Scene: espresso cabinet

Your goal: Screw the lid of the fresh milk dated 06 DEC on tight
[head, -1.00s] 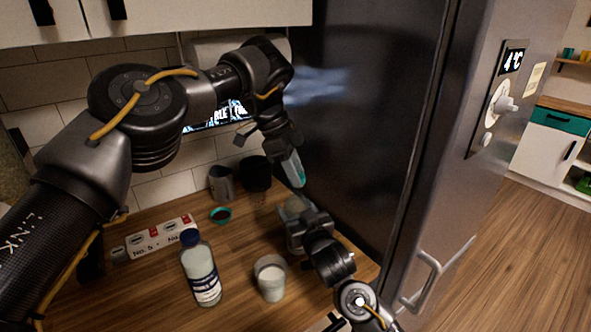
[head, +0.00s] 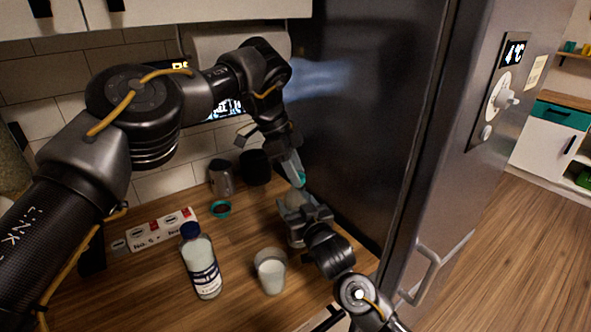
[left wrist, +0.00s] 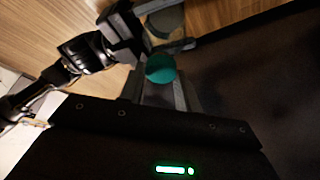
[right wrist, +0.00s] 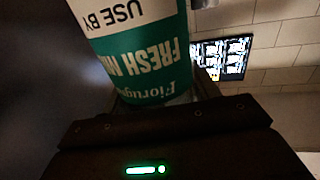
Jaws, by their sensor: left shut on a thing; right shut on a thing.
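The fresh milk bottle (right wrist: 140,50) has a white and teal label and appears upside down in the right wrist view. "USE BY" is readable but the date is outside the picture. My right gripper (head: 297,212) is shut on this bottle above the counter; the bottle (head: 295,198) is mostly hidden in the head view. My left gripper (head: 296,172) is shut on a teal lid (left wrist: 160,68), fingers pointing down over the bottle. In the left wrist view the bottle (left wrist: 165,22) shows just beyond the lid. I cannot tell whether lid and bottle touch.
A blue-capped bottle (head: 202,265) and a cup of white liquid (head: 270,272) stand on the counter in front. The dark fridge (head: 375,110) is close on the right.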

